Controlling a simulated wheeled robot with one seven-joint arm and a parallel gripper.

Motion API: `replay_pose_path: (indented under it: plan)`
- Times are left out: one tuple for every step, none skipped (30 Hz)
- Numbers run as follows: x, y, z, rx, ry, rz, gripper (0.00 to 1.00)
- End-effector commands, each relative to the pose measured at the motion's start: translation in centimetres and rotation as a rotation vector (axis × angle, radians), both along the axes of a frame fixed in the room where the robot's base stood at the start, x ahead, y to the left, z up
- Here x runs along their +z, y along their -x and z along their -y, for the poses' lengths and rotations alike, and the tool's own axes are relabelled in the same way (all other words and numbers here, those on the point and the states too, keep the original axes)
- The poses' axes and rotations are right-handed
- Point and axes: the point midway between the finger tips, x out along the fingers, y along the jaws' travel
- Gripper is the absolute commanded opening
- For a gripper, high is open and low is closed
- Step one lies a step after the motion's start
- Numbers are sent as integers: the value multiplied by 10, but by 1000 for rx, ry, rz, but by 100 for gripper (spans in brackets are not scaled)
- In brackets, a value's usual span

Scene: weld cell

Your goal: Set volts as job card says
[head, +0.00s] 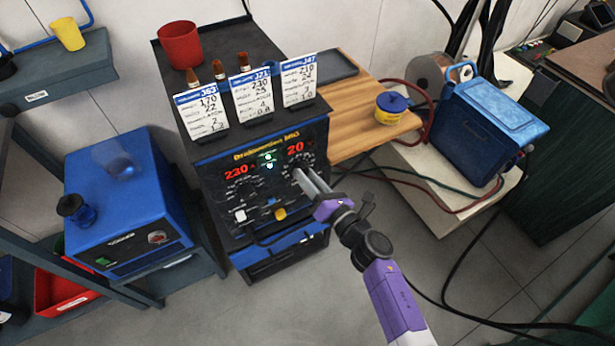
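The welding machine (262,232) has a dark front panel with two red readouts. The left readout (236,170) shows 230 and the right readout (295,148) shows 20. Three job cards stand on its top front edge: J63 (201,108) reads 170 and 22, J71 (251,94) appears to read 230 and 25, and J47 (299,80) shows 210, with its second line hard to read. My gripper (301,178) points at the panel's right side, its fingertips at the dial area below the right readout. They hide the knob there. Contact and finger gap are unclear.
A red cup (180,44) and several brown-tipped pieces stand on the machine top. A blue unit (130,210) is at left. A wooden shelf (350,100) holds a yellow-blue tin (390,108). Hoses and a blue toolbox (490,125) lie right. Floor in front is clear.

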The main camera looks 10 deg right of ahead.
Motion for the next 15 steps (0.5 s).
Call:
replay_pose_path:
  plan:
    - [0, 0, 0, 0, 0, 0, 7]
    - [0, 0, 0, 0, 0, 0, 1]
    - [0, 0, 0, 0, 0, 0, 0]
    - [0, 0, 0, 0, 0, 0, 0]
    - [0, 0, 0, 0, -1, 0, 0]
    - [0, 0, 0, 1, -2, 0, 0]
    - [0, 0, 0, 1, -4, -1, 0]
    - [0, 0, 0, 0, -7, -1, 0]
    - [0, 0, 0, 0, -12, -3, 0]
    - [0, 0, 0, 0, -18, -4, 0]
    - [0, 0, -1, 1, -24, -7, 0]
    - [0, 0, -1, 1, -36, -10, 0]
    - [-1, 0, -1, 2, -45, -13, 0]
    - [-1, 0, -1, 2, -57, -17, 0]
    - [-1, 0, -1, 2, -75, -22, 0]
